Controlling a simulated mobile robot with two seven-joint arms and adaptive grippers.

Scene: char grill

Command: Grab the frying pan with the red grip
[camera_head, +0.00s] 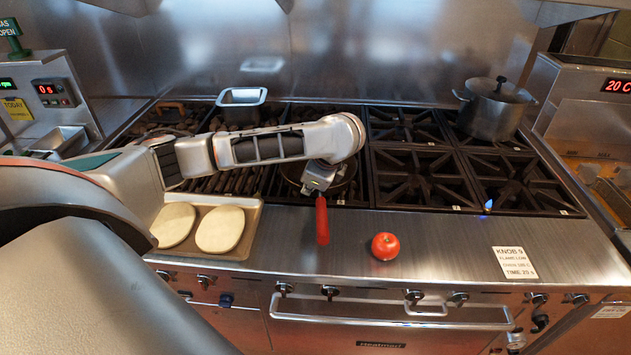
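The frying pan (345,188) is dark and round and sits on a burner near the front middle of the stove. Its red grip (321,222) points toward me over the steel front ledge. My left arm reaches over from the left and hides part of the pan. My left gripper (319,188) points down at the pan's near side, by the far end of the red grip. Its fingertips are too small and covered to tell whether they are open or shut. My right gripper is not in view.
A tomato (385,246) lies on the ledge right of the red grip. A tray (257,215) with two flat pale rounds is at left. A lidded pot (491,108) stands back right, and a metal pan (241,97) back left. A small blue flame (488,205) burns at front right.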

